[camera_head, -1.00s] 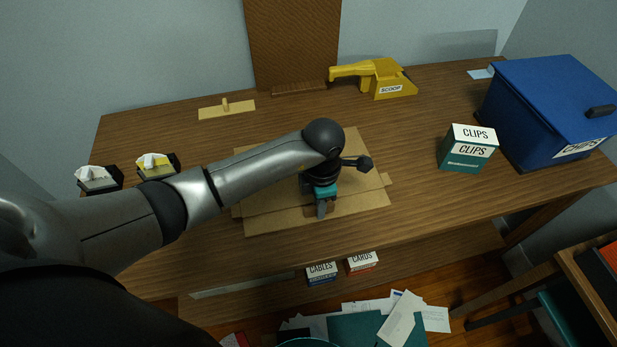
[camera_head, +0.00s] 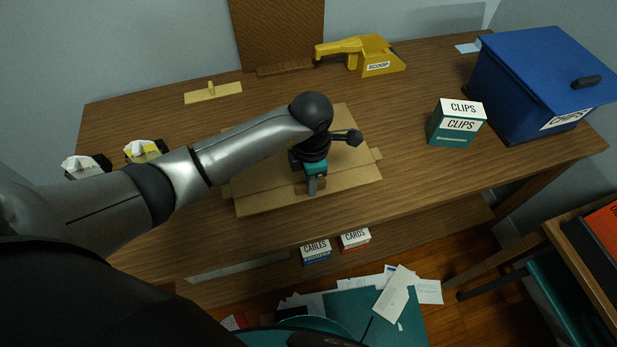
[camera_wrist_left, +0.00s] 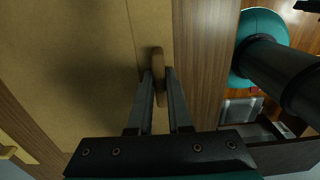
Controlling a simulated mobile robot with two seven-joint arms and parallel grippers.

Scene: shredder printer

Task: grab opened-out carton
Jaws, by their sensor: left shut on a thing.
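The opened-out carton (camera_head: 350,190) lies flat on the wooden table as a tan sheet with flaps, partly hidden under my left arm. My left gripper (camera_head: 313,188) points down over its front part. In the left wrist view, the carton (camera_wrist_left: 70,60) fills the left side. My left gripper (camera_wrist_left: 158,80) is shut on a small brown grip block (camera_wrist_left: 158,55) that stands at the carton's edge. The carton looks flat on the table.
A yellow scoop (camera_head: 360,53), a green clips box (camera_head: 456,122) and a blue chips bin (camera_head: 540,85) stand on the table (camera_head: 420,75). A small tan panel (camera_head: 213,93) lies at the back left. Cables (camera_head: 316,252) and cards (camera_head: 355,238) boxes sit below the front edge.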

